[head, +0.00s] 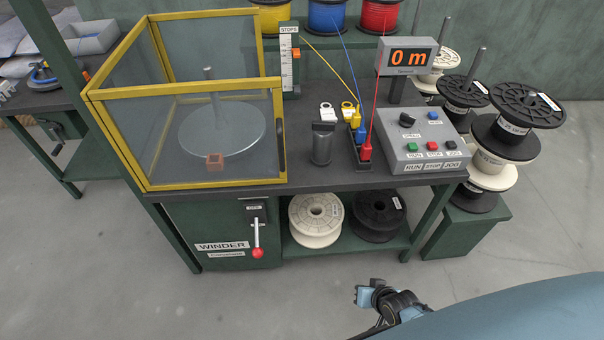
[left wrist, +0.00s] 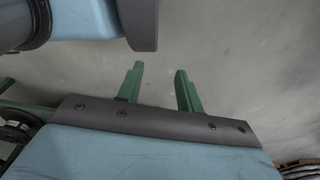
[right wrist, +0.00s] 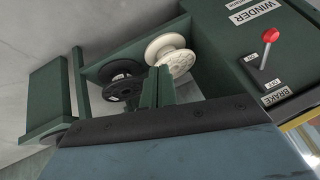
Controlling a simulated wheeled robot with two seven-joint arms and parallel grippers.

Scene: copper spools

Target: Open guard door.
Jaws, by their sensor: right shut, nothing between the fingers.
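The guard is a yellow-framed box with clear panels on the left of the bench in the head view. Its front panel, the guard door (head: 225,185), stands closed, with a dark upright handle (head: 283,137) at its right edge. My left gripper (left wrist: 160,82) is open and empty over bare floor.
A red-knobbed brake lever (head: 257,252) sticks out from the cabinet below the guard. A black cylinder (head: 322,143) and a control box (head: 425,145) stand right of the guard. White (head: 316,220) and black (head: 378,215) spools lie on the lower shelf. Floor before the bench is clear.

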